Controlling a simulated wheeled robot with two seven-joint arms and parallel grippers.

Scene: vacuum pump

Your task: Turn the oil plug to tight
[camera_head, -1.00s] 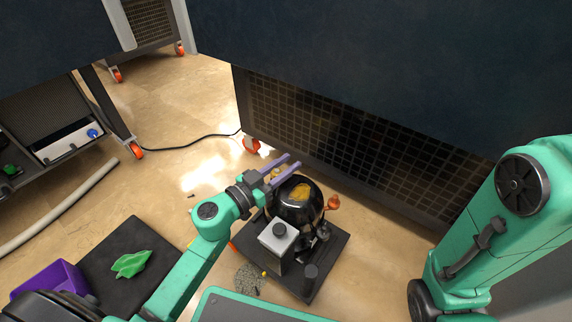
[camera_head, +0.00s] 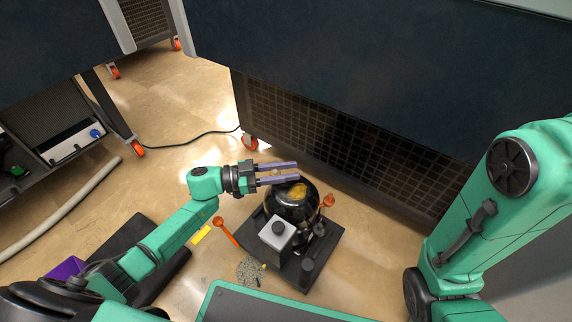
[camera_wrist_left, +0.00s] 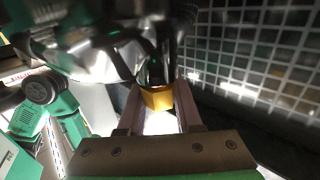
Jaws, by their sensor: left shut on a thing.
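The vacuum pump has a glossy black rounded body (camera_head: 286,209) and stands on a dark base plate (camera_head: 325,252). A yellow plug (camera_wrist_left: 157,98) shows between the fingertips in the left wrist view, beside the dark pump body; I take it for the oil plug. My left gripper (camera_head: 298,173) reaches in from the left, its two purple fingers level at the far upper side of the pump. It is shut on the yellow plug, which the fingers partly hide. My right arm shows at the right, but its gripper is out of view.
A grey box with a black cap (camera_head: 276,234) sits at the pump's near side. An orange-handled tool (camera_head: 226,231), a yellow strip (camera_head: 201,235) and grey granules (camera_head: 250,270) lie on the floor to the left. A dark cabinet with a grille (camera_head: 340,140) stands close behind.

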